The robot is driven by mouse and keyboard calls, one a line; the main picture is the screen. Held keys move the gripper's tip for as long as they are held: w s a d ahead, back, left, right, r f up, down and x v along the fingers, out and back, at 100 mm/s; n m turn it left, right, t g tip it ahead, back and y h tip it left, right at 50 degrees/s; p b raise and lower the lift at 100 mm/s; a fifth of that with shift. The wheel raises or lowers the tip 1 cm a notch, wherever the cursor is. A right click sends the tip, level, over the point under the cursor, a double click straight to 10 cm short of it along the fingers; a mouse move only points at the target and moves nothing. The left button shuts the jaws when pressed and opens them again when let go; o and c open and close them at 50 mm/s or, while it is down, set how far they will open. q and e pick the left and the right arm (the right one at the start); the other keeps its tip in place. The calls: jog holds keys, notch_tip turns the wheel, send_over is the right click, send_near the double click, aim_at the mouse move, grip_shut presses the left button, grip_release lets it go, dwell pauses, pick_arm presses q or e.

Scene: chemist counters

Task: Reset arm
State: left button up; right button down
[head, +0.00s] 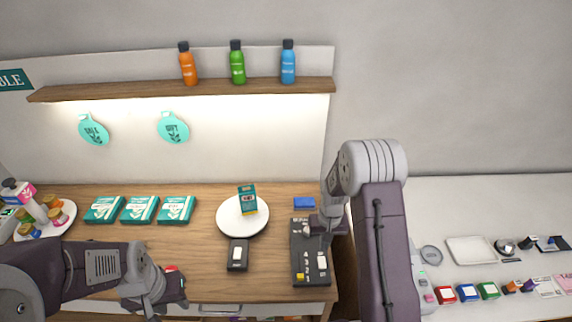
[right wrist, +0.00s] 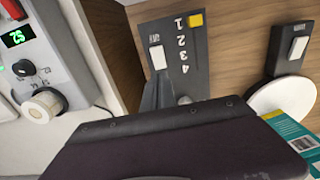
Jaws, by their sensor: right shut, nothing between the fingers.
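My right gripper (head: 318,228) is over the dark numbered control panel (head: 312,272) on the wooden counter, shut with nothing in it. Whether it touches the panel cannot be told. In the right wrist view the panel (right wrist: 180,60) shows the numbers 1 to 4, a yellow block by the 1 and a white switch. My dark gripper housing covers the lower part of that view. My left gripper (head: 160,303) is low over the front of the counter, near a small red thing (head: 171,268); its fingers are not clear.
Teal boxes (head: 139,210) and a bottle tray (head: 66,216) stand left. A white counter (head: 460,210) with devices lies right, across a gap.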

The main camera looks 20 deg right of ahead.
jog(key=shift+a+f, duration=0.15)
jog(key=shift+f, duration=0.05)
jog(key=a+r+n+t+b, duration=0.1)
jog(key=a+r+t+b, duration=0.1)
jog(key=a+r+b, duration=0.25)
jog(key=s+a+n+b, duration=0.1)
jog(key=s+a+b, duration=0.1)
jog(key=s, duration=1)
jog(key=shift+s+a+r+g, duration=0.35)
jog(key=shift+a+g, duration=0.05)
jog(key=shift+s, duration=0.15)
